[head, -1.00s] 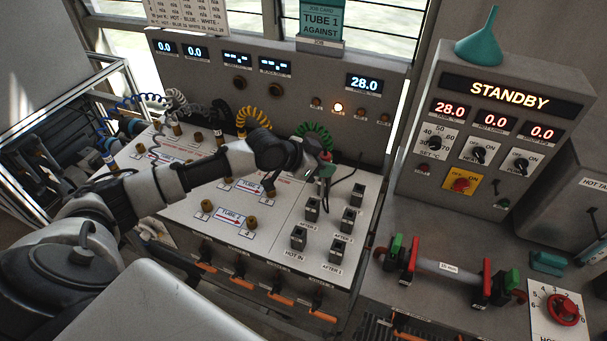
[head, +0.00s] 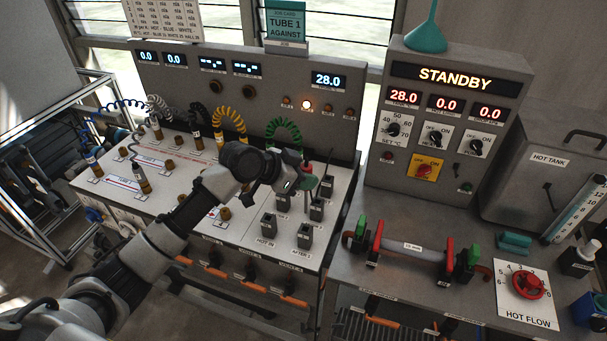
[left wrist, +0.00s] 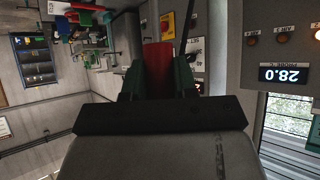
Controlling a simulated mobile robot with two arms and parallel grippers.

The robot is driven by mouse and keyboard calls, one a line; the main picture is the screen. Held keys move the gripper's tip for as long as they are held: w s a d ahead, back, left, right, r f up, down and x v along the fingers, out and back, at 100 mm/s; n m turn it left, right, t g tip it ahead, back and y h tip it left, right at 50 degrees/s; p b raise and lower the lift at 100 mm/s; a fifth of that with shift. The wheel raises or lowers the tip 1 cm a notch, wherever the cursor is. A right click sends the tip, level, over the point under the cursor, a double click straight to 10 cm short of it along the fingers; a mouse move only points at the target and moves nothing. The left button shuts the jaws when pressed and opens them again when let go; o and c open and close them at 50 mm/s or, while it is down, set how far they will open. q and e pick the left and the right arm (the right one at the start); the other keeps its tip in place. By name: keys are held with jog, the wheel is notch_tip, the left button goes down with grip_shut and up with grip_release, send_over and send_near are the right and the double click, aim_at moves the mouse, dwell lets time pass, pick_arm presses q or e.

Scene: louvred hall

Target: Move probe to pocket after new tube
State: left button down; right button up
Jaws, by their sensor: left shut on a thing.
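My left gripper (head: 303,184) is above the right part of the white panel, over the black pockets. It is shut on the probe, whose red part shows between the green fingers in the left wrist view (left wrist: 158,70). The probe's lower end cannot be made out in the head view. Several black pockets stand on the panel, among them a front left one (head: 266,226) by the label HOT IN and a front right one (head: 305,238) by the label AFTER 1. Other pocket labels are too small or hidden to read. My right gripper is not in view.
Yellow (head: 231,119) and green (head: 284,130) coiled hoses stand behind the arm. A tube (head: 412,246) lies between red clamps on the right bench, below the STANDBY box (head: 440,130). A red flow knob (head: 527,284) is at front right.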

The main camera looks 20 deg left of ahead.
pick_arm(q)
notch_tip(320, 180, down, 4)
jog(key=shift+r+b, duration=0.1)
jog(key=shift+b, duration=1.15)
jog(key=shift+a+f, duration=0.1)
jog(key=shift+f, duration=0.2)
jog(key=shift+r, duration=0.2)
jog(key=shift+f, duration=0.25)
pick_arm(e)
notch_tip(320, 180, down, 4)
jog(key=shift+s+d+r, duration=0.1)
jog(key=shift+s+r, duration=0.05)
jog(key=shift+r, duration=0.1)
pick_arm(q)
jog(key=shift+f, duration=0.3)
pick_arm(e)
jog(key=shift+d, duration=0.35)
